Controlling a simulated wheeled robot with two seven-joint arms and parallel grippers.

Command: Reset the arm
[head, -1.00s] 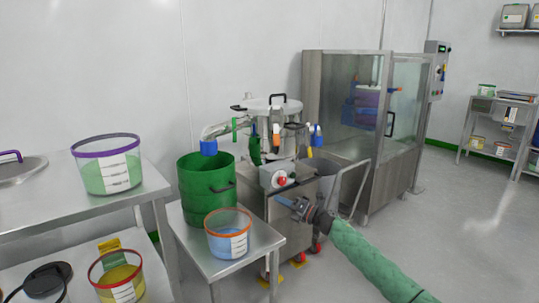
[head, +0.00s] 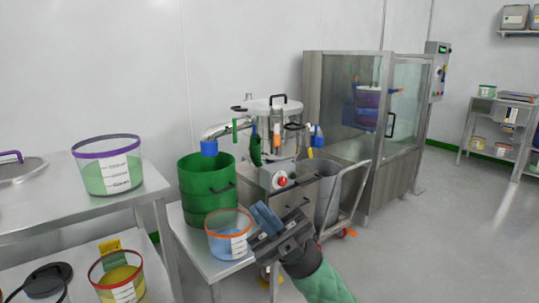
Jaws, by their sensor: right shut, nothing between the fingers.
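My right gripper (head: 268,216) is in the lower middle of the head view, on a green-sleeved arm that comes in from the bottom. Its blue-grey fingers are together with nothing between them. In the picture it lies just right of the clear, orange-rimmed tub (head: 229,238) and in front of the steel granulator (head: 283,177) with its red button. I cannot tell whether it touches the tub. It hides part of the granulator's lower body and the table's right edge. My left gripper is not in view.
A green bucket (head: 205,190) shares the small steel table (head: 203,258) with the orange-rimmed tub. A purple-rimmed tub (head: 108,168) stands on the left bench (head: 40,218). A grey bin (head: 328,196) and a glass-walled cabinet (head: 340,110) stand behind.

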